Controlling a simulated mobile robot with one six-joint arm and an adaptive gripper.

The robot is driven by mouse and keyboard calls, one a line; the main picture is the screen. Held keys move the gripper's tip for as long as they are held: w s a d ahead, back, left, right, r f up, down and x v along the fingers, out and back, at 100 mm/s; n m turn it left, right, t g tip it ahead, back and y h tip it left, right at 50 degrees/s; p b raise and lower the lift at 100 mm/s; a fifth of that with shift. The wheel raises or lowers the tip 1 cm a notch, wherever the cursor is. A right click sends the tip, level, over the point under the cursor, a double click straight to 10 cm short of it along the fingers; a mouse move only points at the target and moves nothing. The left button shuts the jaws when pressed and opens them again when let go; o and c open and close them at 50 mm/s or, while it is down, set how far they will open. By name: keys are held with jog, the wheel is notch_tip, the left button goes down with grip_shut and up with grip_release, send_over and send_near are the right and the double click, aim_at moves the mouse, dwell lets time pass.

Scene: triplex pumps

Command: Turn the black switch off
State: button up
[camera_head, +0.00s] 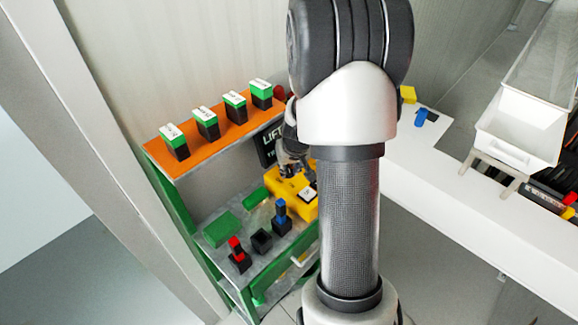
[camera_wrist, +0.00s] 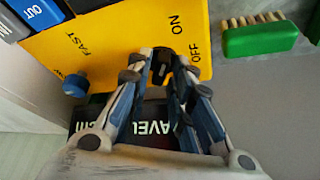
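The black switch (camera_wrist: 162,66) is a small dark part on a yellow control box (camera_wrist: 110,42), close to the printed words ON and OFF. In the wrist view my gripper (camera_wrist: 163,60) has its two fingers drawn near each other, with the switch showing between the tips. I cannot tell whether the fingers touch it. In the head view my gripper (camera_head: 291,166) is at the yellow box (camera_head: 283,187) on the shelf, and the switch cannot be made out. My arm covers part of the box. The switch's exact position is unclear.
A blue knob (camera_wrist: 75,85) is on the box's side near FAST. A green brush (camera_wrist: 262,38) lies beside the box. A black sign (camera_head: 270,140) stands behind. Red (camera_head: 238,254) and blue (camera_head: 281,217) parts stand in front. An orange shelf (camera_head: 215,140) holds several green-black blocks.

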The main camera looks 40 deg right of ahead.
grip_shut()
jog(key=shift+a+p, duration=0.1)
jog(key=shift+p, duration=0.4)
jog(key=p, duration=0.2)
jog(key=shift+s+r+m+p, duration=0.1)
jog(key=shift+r+m+p, duration=0.1)
jog(key=shift+m+p, duration=0.15)
jog(key=shift+p, duration=0.5)
jog(key=shift+f+m+p, duration=0.15)
jog(key=shift+m+p, duration=0.2)
jog(key=shift+p, duration=0.25)
jog(key=shift+f, duration=0.15)
jog(key=shift+o, duration=2.1)
grip_release()
